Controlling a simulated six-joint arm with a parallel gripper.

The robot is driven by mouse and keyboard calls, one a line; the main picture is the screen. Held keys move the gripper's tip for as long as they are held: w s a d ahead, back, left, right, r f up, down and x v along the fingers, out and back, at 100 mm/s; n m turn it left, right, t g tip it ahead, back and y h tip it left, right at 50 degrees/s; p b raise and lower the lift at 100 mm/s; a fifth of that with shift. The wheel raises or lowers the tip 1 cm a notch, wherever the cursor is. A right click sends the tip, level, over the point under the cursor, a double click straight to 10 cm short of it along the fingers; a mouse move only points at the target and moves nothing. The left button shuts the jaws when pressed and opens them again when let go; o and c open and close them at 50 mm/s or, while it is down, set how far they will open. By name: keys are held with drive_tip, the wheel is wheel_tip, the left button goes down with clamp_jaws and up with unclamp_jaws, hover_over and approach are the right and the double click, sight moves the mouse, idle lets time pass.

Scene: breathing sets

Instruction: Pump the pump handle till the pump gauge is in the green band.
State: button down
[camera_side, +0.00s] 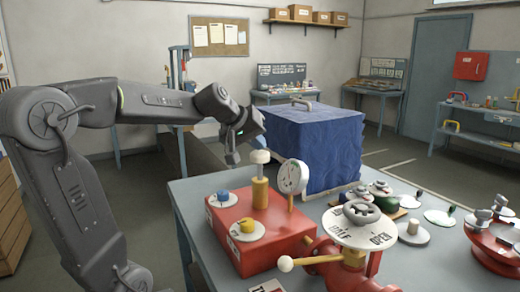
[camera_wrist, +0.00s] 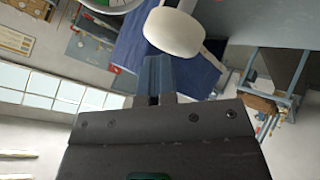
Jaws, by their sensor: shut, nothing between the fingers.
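The pump is a red box (camera_side: 262,237) on the table. Its handle has a white rounded knob (camera_side: 260,157) on a tan-yellow column (camera_side: 260,192). The pump gauge (camera_side: 292,177) is a round white dial on a stem beside the column; its needle and bands are too small to read. My gripper (camera_side: 232,158) is shut and empty, just left of the knob in the side view. In the wrist view the knob (camera_wrist: 174,32) is just beyond the shut fingers (camera_wrist: 153,75); I cannot tell whether they touch it. The gauge's edge (camera_wrist: 112,3) shows at the top.
A blue knob (camera_side: 222,195) and a yellow knob (camera_side: 247,227) sit on white discs on the box. A red valve with a white OPEN plate (camera_side: 352,232) and a white-tipped lever (camera_side: 286,263) stands to the right. A blue-draped block (camera_side: 315,150) is behind.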

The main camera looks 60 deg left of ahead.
sight(258, 152)
drive_tip(key=shift+r, duration=1.2)
wheel_tip(258, 152, up, 5)
idle(1.2)
drive_tip(key=s+d+f+m+g+h, duration=0.1)
drive_tip(key=s+d+f+m, duration=0.4)
drive_tip(key=s+d+f, duration=0.3)
drive_tip(key=s+d+f+m+g, duration=0.2)
drive_tip(key=s+d+f+m, duration=0.4)
drive_tip(key=d, duration=0.6)
wheel_tip(258, 152, down, 3)
drive_tip(key=shift+s+d+f+h, duration=0.2)
drive_tip(key=shift+s+h, duration=0.2)
drive_tip(key=shift+s, duration=0.55)
drive_tip(key=shift+w+r, duration=0.1)
drive_tip(key=shift+r, duration=0.05)
